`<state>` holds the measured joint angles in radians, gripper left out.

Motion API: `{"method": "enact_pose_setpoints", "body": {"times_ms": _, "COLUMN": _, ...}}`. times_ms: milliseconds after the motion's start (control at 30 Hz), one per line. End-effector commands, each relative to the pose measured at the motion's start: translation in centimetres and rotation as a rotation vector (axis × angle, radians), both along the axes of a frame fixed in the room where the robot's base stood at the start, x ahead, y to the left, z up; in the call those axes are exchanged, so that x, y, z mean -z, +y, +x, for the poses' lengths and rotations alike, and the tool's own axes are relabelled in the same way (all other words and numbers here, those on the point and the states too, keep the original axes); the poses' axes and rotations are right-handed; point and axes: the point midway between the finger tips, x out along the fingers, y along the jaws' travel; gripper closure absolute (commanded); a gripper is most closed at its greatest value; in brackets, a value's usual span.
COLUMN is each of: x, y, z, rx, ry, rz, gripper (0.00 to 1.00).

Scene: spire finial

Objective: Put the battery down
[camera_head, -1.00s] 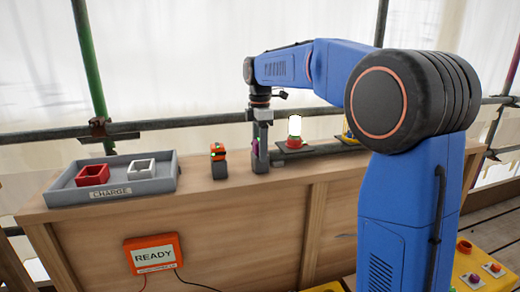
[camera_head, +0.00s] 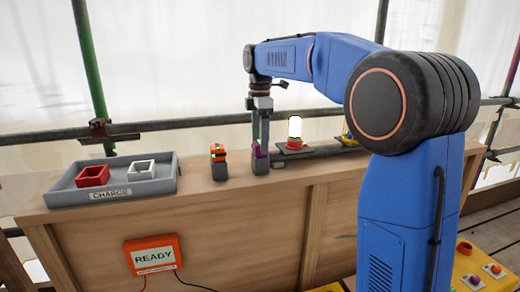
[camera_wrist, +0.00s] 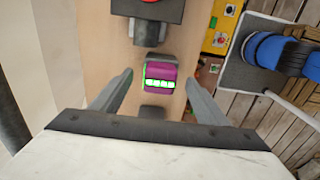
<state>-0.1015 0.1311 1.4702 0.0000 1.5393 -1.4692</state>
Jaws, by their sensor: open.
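A purple battery (camera_head: 257,152) stands upright in a small dark grey holder (camera_head: 261,168) on the wooden counter. In the wrist view, the purple battery (camera_wrist: 160,72), with a bright green band, lies between the two fingers. My gripper (camera_head: 260,139) is open above it, fingers pointing down, with a gap on either side of the battery in the wrist view. An orange battery (camera_head: 217,149) with green marks stands in another dark grey holder (camera_head: 219,171) to the left.
A grey CHARGE tray (camera_head: 120,190) holds a red square socket (camera_head: 92,175) and a white one (camera_head: 143,169) at the left. A lit lamp (camera_head: 295,130) with a red base stands close on the right. An orange READY box (camera_head: 153,254) hangs on the counter front.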

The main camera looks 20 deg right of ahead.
Motion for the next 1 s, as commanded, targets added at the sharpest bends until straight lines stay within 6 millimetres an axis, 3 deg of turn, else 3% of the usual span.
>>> {"method": "enact_pose_setpoints", "body": {"times_ms": 200, "x": -4.4, "y": 0.0, "z": 0.1, "rx": 0.0, "ry": -0.002, "rz": 0.0, "gripper": 0.32}}
{"method": "enact_pose_setpoints", "body": {"times_ms": 433, "x": -7.4, "y": 0.0, "z": 0.1, "rx": 0.0, "ry": -0.001, "rz": 0.0, "gripper": 0.32}}
{"method": "enact_pose_setpoints", "body": {"times_ms": 833, "x": -8.3, "y": -0.1, "z": -0.4, "rx": 0.011, "ry": -0.002, "rz": 0.0, "gripper": 0.32}}
{"method": "enact_pose_setpoints", "body": {"times_ms": 1000, "x": -8.0, "y": -0.8, "z": -3.2, "rx": 0.117, "ry": -0.031, "rz": 0.005, "gripper": 0.32}}
